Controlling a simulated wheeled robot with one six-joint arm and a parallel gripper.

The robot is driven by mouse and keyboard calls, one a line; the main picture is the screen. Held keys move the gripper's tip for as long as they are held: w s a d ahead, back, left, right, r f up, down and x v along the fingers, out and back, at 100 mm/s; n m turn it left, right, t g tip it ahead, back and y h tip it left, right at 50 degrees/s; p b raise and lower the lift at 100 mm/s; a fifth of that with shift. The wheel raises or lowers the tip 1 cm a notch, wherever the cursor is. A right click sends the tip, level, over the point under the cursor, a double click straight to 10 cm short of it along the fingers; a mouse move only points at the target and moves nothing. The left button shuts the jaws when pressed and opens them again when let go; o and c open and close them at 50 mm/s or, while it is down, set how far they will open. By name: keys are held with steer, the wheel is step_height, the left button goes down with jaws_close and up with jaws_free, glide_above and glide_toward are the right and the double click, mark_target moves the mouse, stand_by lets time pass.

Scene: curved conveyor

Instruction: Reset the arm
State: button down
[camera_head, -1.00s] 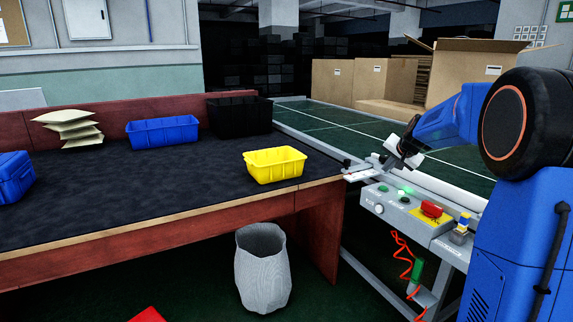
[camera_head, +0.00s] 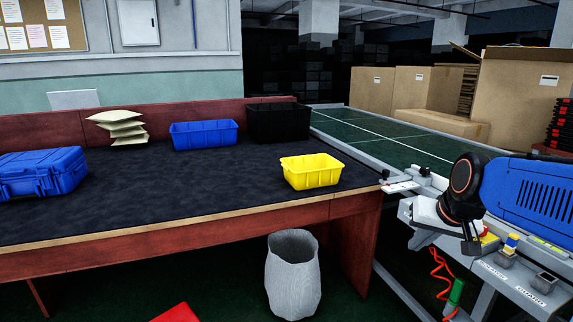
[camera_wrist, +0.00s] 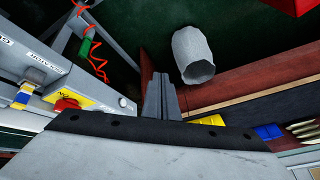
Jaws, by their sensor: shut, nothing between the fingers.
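My arm shows at the right of the head view, its blue link level and its wrist bent over the conveyor's control panel. My gripper (camera_head: 472,246) hangs by the panel, partly hidden by my wrist. In the wrist view my gripper (camera_wrist: 161,82) has its two grey fingers side by side, shut with nothing between them. Below the fingertips in that view are the dark floor and the table's red side.
The control panel (camera_head: 492,270) with a red button (camera_wrist: 66,104) is close by my wrist. The dark-topped table (camera_head: 200,195) holds a yellow bin (camera_head: 311,172), a blue bin (camera_head: 204,134), a black bin (camera_head: 278,122) and a blue case (camera_head: 42,174). A grey waste bin (camera_head: 293,275) stands on the floor.

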steer(key=s+f+n, duration=0.1)
steer(key=s+f, duration=0.1)
steer(key=s, duration=0.4)
steer(key=s+a+f+n+g, duration=0.1)
steer(key=s+f, duration=0.2)
steer(key=s, duration=0.3)
steer(key=s+a+f+n, duration=0.1)
steer(key=s+f, duration=0.1)
steer(key=s, duration=0.3)
steer(key=shift+s+f+h, duration=0.3)
steer(key=shift+s+f, duration=0.1)
